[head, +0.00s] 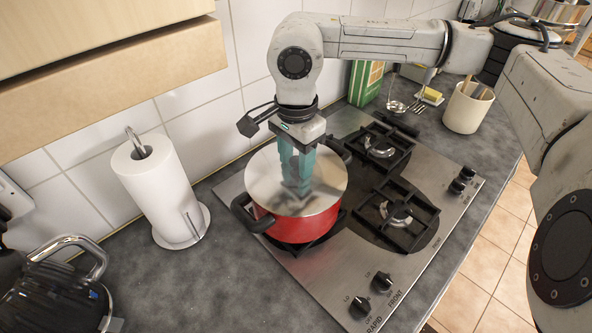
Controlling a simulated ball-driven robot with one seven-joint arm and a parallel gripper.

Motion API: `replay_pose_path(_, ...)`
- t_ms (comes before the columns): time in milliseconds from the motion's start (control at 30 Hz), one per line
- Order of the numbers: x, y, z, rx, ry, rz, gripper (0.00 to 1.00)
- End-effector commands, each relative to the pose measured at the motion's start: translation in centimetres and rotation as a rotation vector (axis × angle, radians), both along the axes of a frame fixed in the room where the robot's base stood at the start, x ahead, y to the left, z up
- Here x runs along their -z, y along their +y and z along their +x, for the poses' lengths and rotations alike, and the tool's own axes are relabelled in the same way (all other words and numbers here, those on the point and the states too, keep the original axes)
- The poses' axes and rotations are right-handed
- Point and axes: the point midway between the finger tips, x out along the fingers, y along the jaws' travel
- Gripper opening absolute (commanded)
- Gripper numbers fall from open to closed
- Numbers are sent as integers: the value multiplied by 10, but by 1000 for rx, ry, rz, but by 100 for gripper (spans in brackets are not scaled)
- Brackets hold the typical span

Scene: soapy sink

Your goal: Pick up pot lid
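The pot lid (262,180) is a round, shiny metal disc that lies flat on the red pot (305,226). The pot has dark handles and stands on the left part of the gas hob. My gripper (297,180) points straight down over the middle of the lid, with its teal fingers at or just above the lid's surface. The fingers hide the lid's centre, so any knob there does not show. I cannot tell whether the fingers are closed on something. Their blurred reflection shows on the lid.
A paper towel roll (156,187) stands left of the hob (330,285). A dark kettle (62,295) is at the lower left. A green box (365,82) and a cream utensil pot (466,108) stand behind. A wooden cabinet (120,75) overhangs the upper left. The front-left counter is clear.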

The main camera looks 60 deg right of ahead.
Motion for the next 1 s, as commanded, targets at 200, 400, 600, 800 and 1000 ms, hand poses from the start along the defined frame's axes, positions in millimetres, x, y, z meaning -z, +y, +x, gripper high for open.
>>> replay_pose_path(200,0,0,0,0,0,0,26)
replay_pose_path(400,0,0,0,0,0,0,6)
replay_pose_path(600,0,0,0,0,0,0,0)
replay_pose_path(800,-1,0,0,0,-1,0,0)
replay_pose_path(1000,-5,0,0,0,-2,-2,0)
